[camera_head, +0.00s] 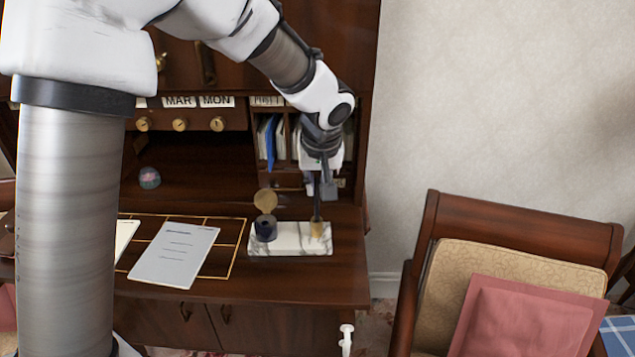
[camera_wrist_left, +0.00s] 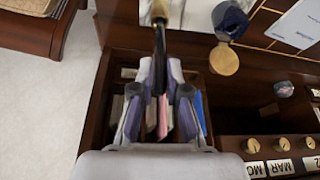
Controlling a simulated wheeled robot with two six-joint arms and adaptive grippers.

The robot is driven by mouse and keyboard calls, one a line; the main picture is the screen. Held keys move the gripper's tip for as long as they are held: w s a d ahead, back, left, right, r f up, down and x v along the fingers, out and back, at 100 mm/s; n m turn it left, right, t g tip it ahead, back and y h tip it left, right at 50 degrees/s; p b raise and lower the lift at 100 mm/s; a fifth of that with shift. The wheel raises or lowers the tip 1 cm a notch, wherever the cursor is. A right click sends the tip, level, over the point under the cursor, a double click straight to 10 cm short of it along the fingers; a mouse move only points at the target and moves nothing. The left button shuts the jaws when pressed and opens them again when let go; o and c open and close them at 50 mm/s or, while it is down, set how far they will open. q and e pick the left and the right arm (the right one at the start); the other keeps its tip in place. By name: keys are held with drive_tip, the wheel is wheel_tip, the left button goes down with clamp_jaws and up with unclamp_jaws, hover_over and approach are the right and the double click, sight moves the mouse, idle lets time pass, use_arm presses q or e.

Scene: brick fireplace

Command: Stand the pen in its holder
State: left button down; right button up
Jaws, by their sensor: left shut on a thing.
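My left gripper (camera_head: 318,183) is shut on the dark slim pen (camera_head: 317,206) and holds it roughly upright above the desk set. The pen also shows between the fingers in the left wrist view (camera_wrist_left: 159,48). The pen's lower end meets the small gold holder (camera_head: 317,230) at the right of the white marble base (camera_head: 288,250). In the left wrist view the holder (camera_wrist_left: 158,14) is at the top edge, in line with the pen. How deep the pen's end sits in it cannot be told. My right gripper is not in view.
A dark inkwell (camera_head: 265,229) with its round gold lid (camera_head: 265,200) raised stands on the base's left side. A notepad (camera_head: 175,254) lies farther left on the desk. Books (camera_head: 268,142) fill the cubby behind my gripper. A chair (camera_head: 520,240) stands at the right.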

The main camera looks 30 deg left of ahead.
use_arm(q)
drive_tip(key=shift+f+b, duration=1.05)
drive_tip(key=shift+f, duration=0.2)
drive_tip(key=c, duration=1.1)
unclamp_jaws()
drive_tip(key=v, duration=1.2)
drive_tip(key=shift+w, duration=0.15)
